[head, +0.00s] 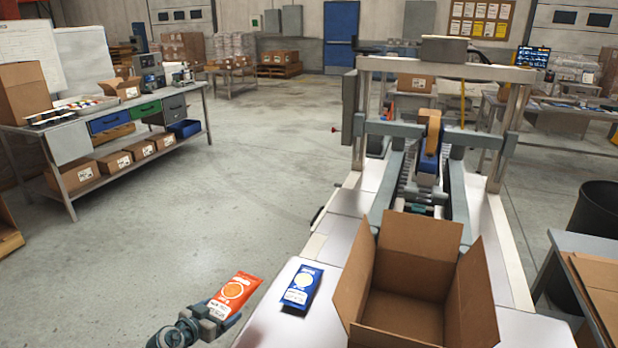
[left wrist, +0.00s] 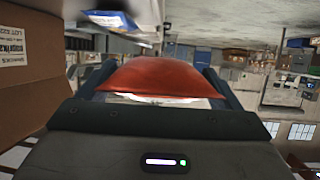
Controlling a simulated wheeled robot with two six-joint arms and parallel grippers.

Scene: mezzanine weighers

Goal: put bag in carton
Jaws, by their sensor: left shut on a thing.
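My left gripper (head: 222,310) is shut on an orange-red bag (head: 236,291) with a round print and holds it left of the metal table. In the left wrist view the red bag (left wrist: 163,77) sits between the two fingers. A blue and white bag (head: 302,287) lies on the table left of the carton; it also shows in the left wrist view (left wrist: 108,22). The open brown carton (head: 408,306) stands on the table at the front right, flaps spread, and the part of its inside that shows looks empty. My right gripper is not in view.
The metal table (head: 337,240) leads back to a taping machine with side belts (head: 460,195). Flat cardboard (head: 598,285) lies on a side table at the right, by a black bin (head: 597,215). A workbench (head: 75,140) stands far left. Open floor lies between.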

